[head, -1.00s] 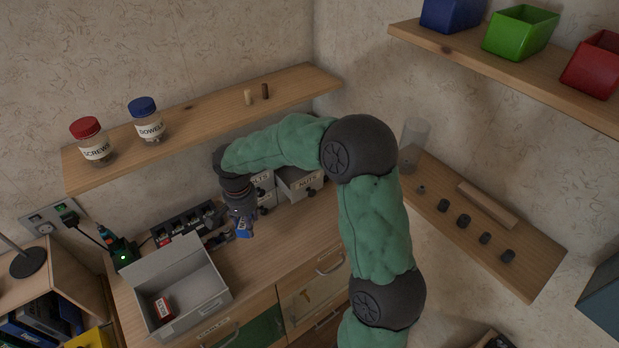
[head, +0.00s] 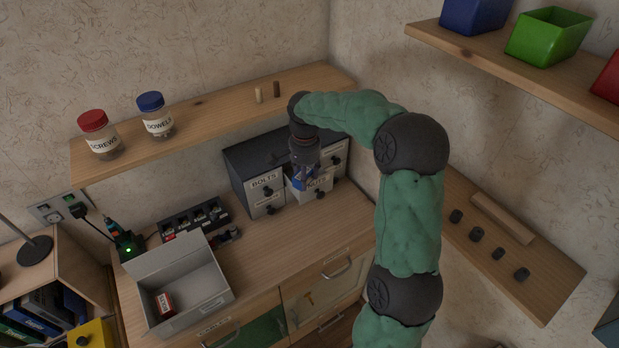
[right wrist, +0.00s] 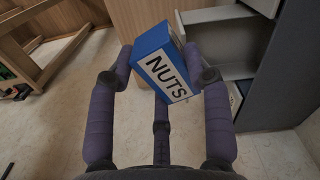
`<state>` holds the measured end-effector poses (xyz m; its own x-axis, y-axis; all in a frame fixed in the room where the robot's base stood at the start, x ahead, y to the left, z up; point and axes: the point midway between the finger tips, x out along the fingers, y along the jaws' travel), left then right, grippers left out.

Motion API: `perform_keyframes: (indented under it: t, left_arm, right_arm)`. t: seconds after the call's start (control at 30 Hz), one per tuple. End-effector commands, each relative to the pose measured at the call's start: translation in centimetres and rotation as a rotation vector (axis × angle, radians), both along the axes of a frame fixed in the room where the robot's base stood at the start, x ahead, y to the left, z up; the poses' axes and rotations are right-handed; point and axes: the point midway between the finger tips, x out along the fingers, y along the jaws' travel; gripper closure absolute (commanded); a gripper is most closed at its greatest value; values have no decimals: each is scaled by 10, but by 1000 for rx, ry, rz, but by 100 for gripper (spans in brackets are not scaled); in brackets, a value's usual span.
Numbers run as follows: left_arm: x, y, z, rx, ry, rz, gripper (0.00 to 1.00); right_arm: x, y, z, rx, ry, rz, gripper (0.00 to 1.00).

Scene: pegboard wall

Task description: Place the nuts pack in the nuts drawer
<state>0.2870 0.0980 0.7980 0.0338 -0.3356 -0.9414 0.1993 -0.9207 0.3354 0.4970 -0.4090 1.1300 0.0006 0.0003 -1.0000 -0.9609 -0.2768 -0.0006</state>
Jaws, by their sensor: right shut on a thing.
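My right gripper (head: 302,172) points down and is shut on the blue nuts pack (head: 299,184), just over the nuts drawer. The right wrist view shows the pack (right wrist: 167,70) between the fingers, its white NUTS label facing the camera. The nuts drawer (head: 322,188) stands pulled out of the dark drawer cabinet (head: 258,150); the gripper and pack cover part of it. An open grey drawer also shows beside the pack in the right wrist view (right wrist: 227,58). I cannot tell whether the pack is below the drawer's rim. My left gripper is not in view.
The BOLTS drawer (head: 265,187) is shut, left of the nuts drawer. The wooden shelf (head: 225,105) with two jars runs above the cabinet, close to my arm. An open grey box (head: 205,290) stands at the front left. The worktop (head: 270,245) before the cabinet is clear.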

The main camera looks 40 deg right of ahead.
Motion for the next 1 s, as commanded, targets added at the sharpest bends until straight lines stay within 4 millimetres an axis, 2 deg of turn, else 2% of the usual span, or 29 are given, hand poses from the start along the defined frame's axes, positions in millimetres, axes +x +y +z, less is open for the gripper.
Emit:
perform_keyframes:
  t: [0.2,0.57,0.8,1.0]
  left_arm:
    - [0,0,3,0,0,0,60]
    - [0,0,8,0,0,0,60]
    - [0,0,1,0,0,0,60]
    - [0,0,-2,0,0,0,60]
  right_arm:
    - [31,-32,-1,0,-1,-2,87]
    - [68,-69,0,0,0,0,87]
    - [66,-69,-47,1,3,1,87]
    - [66,-68,-75,1,1,1,87]
